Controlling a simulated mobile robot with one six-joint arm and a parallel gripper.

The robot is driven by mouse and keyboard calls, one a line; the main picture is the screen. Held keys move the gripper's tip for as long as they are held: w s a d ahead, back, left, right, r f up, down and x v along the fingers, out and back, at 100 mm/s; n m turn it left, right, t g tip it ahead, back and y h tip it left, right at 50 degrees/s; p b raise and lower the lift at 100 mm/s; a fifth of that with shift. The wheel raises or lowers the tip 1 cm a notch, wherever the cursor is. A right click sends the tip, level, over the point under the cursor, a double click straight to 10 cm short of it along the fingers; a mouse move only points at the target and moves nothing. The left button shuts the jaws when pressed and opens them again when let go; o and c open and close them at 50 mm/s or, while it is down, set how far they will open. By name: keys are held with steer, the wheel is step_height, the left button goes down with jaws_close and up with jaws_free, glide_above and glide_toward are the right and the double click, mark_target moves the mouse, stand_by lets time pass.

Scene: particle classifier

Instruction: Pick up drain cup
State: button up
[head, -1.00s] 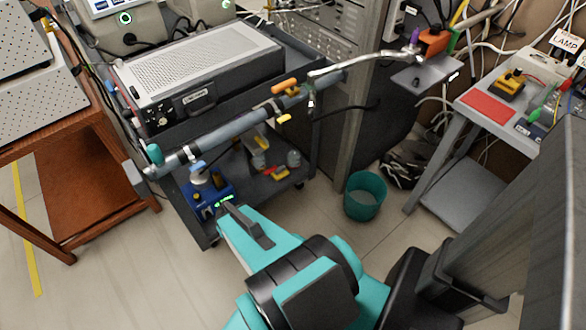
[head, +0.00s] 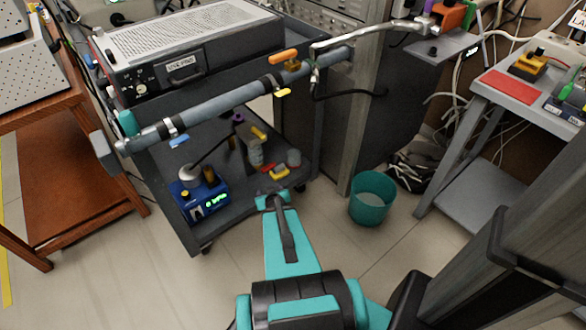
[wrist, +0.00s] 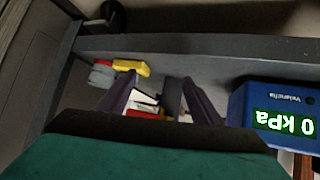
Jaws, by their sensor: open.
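A small grey cup-like piece (head: 293,158) stands on the cart's lower shelf, beside a yellow piece (head: 281,173). It may be the drain cup, but I cannot be sure. A grey round piece (wrist: 102,74) and a yellow piece (wrist: 130,66) also show in the wrist view, left of my gripper's fingertips. My gripper (wrist: 157,80) has two purple fingers spread apart. Red and white pieces and a dark part show between them; I see no grip on anything. In the head view my arm's end reaches the front edge of the lower shelf.
A blue pump (head: 207,196) with a green display stands left on the shelf; it is close on the right in the wrist view (wrist: 272,108). A long grey tube (head: 215,107) crosses above. A teal bin (head: 370,207) stands right.

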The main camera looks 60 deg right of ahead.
steer(key=s+d+f+t+h+b, duration=0.2)
steer(key=s+d+b, duration=0.1)
steer(key=d+b, duration=0.35)
steer(key=t+h+b, duration=0.1)
steer(key=t+b, duration=0.2)
steer(key=b, duration=0.4)
glide_toward(295, 164)
steer(key=shift+s+a+r+m, duration=0.2)
steer(key=shift+s+a+m, duration=0.1)
steer(key=shift+s+a, duration=0.85)
steer(key=b+x, duration=0.2)
steer(key=x, duration=0.5)
steer(key=shift+w+d+f, duration=0.1)
steer(key=shift+d+f, duration=0.05)
steer(key=shift+d, duration=0.1)
steer(key=shift+w+d, duration=0.35)
steer(key=shift+w, duration=0.15)
steer(key=shift+b, duration=0.3)
